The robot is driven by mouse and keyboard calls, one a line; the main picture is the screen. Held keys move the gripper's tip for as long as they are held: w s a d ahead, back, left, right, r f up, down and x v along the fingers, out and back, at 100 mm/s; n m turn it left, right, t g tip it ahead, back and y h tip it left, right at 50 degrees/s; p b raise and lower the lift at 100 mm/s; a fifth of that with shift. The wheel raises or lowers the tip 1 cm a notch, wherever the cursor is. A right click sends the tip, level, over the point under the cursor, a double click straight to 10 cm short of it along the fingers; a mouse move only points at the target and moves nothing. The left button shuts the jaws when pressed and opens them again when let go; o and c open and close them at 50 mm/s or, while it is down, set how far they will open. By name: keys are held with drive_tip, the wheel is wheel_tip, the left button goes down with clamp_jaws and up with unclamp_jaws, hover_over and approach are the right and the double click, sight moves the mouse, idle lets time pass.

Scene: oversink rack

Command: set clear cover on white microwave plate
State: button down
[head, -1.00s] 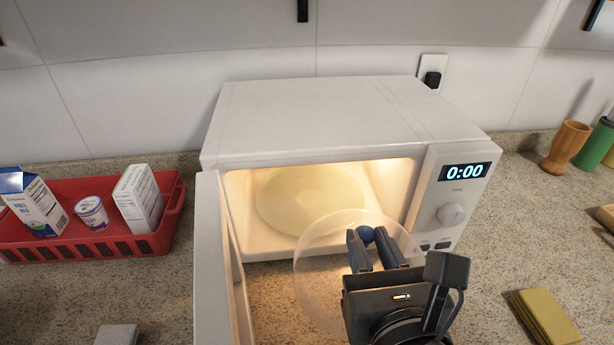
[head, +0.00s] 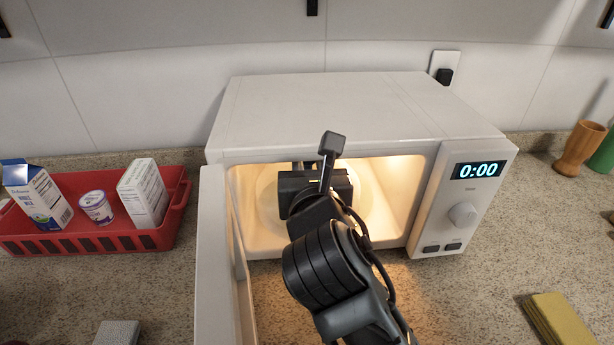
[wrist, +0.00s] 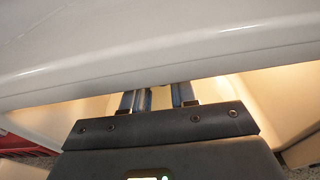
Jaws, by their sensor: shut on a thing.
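The white microwave (head: 345,115) stands open, its door (head: 217,260) swung out on the left. A pale round shape, the white plate (head: 268,205), shows in the lit cavity on both sides of my gripper. My gripper (wrist: 158,98) has reached in through the opening; in the head view its body hides most of the fingers. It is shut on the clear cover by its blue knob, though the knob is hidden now. The cover is too faint against the plate to tell whether it touches or hovers over it.
The microwave's top front edge (wrist: 160,65) runs close above my gripper in the wrist view. The control panel (head: 464,200) is on the right. A red basket (head: 90,240) with cartons stands at left. A yellow sponge (head: 558,318) lies at front right.

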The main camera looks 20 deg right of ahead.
drive_tip(key=shift+w+f, duration=0.15)
drive_tip(key=shift+w, duration=0.3)
drive_tip(key=shift+f, duration=1.6)
drive_tip(key=c, duration=0.9)
unclamp_jaws()
drive_tip(key=shift+f, duration=0.15)
drive_tip(key=shift+s, duration=0.15)
drive_tip(key=b+v, duration=0.1)
drive_tip(key=v, duration=1.1)
drive_tip(key=shift+a, duration=0.1)
